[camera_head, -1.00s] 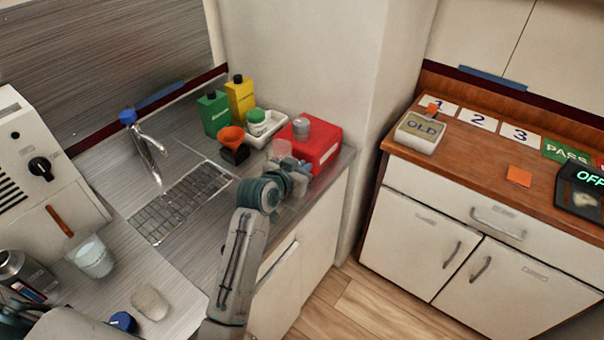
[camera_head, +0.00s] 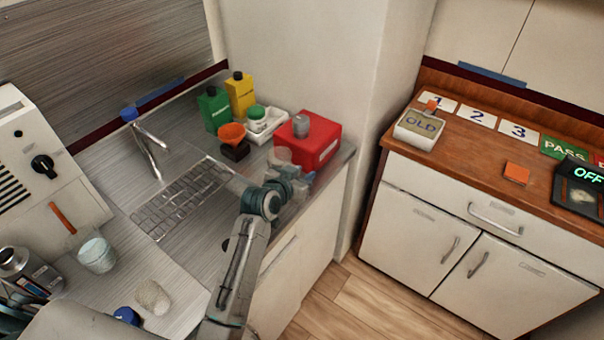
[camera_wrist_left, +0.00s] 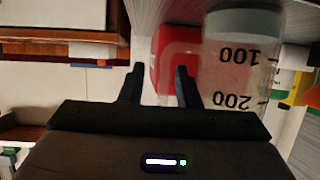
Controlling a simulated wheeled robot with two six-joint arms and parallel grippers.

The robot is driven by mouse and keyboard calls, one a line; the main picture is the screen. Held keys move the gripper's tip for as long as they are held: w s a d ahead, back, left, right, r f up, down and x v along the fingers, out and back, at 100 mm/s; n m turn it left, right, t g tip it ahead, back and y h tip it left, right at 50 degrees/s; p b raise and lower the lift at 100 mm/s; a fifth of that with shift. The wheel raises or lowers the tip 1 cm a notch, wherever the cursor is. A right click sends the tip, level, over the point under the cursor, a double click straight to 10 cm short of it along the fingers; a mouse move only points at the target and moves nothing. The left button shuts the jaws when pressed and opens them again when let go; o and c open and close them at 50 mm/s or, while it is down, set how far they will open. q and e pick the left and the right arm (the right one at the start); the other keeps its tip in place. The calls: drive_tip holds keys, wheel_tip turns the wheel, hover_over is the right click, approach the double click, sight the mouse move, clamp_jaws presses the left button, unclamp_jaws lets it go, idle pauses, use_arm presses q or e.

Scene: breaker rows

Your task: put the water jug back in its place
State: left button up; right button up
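The water jug (camera_wrist_left: 240,65) is a clear container with a grey base and black marks 100 and 200. It shows upside down in the left wrist view, right of the fingers. In the head view the jug (camera_head: 281,156) is a small pale shape before the red box, partly hidden by my gripper. My left gripper (camera_head: 303,178) is beside it, over the counter's right end. Its fingers (camera_wrist_left: 158,82) stand apart. A faint clear loop, perhaps the jug's handle, reaches toward them; I cannot tell whether they touch it. My right gripper is not in view.
A faucet (camera_head: 150,145) and drain grid (camera_head: 180,198) lie left. A wooden counter (camera_head: 470,160) stands right across a floor gap.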

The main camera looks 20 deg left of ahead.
use_arm(q)
drive_tip(key=shift+r, duration=0.2)
drive_tip(key=shift+s+a, duration=0.1)
drive_tip(key=shift+s, duration=0.2)
drive_tip(key=b+v, duration=0.2)
drive_tip(key=v, duration=0.9)
drive_tip(key=shift+s+r, duration=0.1)
drive_tip(key=shift+r, duration=0.05)
